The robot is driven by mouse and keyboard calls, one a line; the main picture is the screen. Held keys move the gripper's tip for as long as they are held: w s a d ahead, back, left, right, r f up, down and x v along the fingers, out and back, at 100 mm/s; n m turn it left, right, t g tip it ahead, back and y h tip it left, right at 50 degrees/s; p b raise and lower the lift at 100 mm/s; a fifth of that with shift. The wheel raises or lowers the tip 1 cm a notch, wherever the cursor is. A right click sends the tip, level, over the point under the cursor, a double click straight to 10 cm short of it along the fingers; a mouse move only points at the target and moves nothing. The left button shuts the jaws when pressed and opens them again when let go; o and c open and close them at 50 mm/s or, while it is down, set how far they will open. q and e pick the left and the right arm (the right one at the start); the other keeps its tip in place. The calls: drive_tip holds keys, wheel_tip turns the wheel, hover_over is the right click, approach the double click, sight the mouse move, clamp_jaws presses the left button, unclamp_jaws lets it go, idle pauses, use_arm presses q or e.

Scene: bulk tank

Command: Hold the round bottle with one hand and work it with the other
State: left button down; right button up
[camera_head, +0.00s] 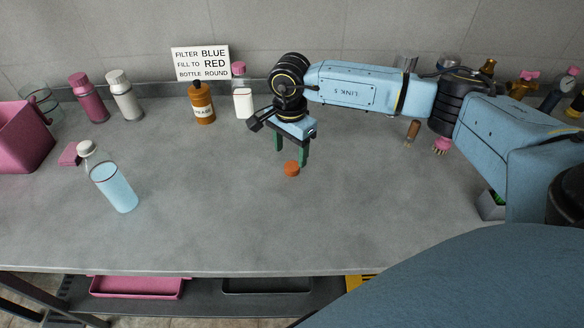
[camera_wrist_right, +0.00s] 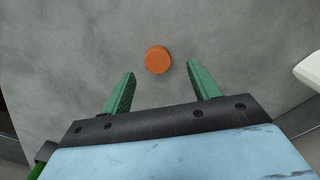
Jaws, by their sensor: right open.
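A round clear bottle (camera_head: 113,187) with pale blue liquid and a white cap stands at the left of the counter. It slants in the picture, as the pink bottle behind it does. No gripper is near it. My right gripper (camera_head: 290,157) points down over the middle of the counter, open and empty. An orange disc (camera_head: 292,168), perhaps a cap, lies on the counter by its fingertips. In the right wrist view, the disc (camera_wrist_right: 158,60) is just beyond and between the open green fingers (camera_wrist_right: 161,75), not gripped. My left gripper is out of view.
At the back are a pink bottle (camera_head: 90,99), a white bottle (camera_head: 125,97), an amber bottle (camera_head: 202,104), a white pink-capped bottle (camera_head: 243,101) and a sign (camera_head: 201,63). A pink bin (camera_head: 22,137) stands far left. The centre front is clear.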

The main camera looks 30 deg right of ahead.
sight(292, 166)
wheel_tip(292, 166, down, 4)
drive_tip(key=shift+s+d+f, duration=0.1)
drive_tip(key=shift+s+f, duration=0.05)
drive_tip(key=shift+f, duration=0.1)
drive_tip(key=shift+c, duration=0.4)
drive_tip(key=c, duration=1)
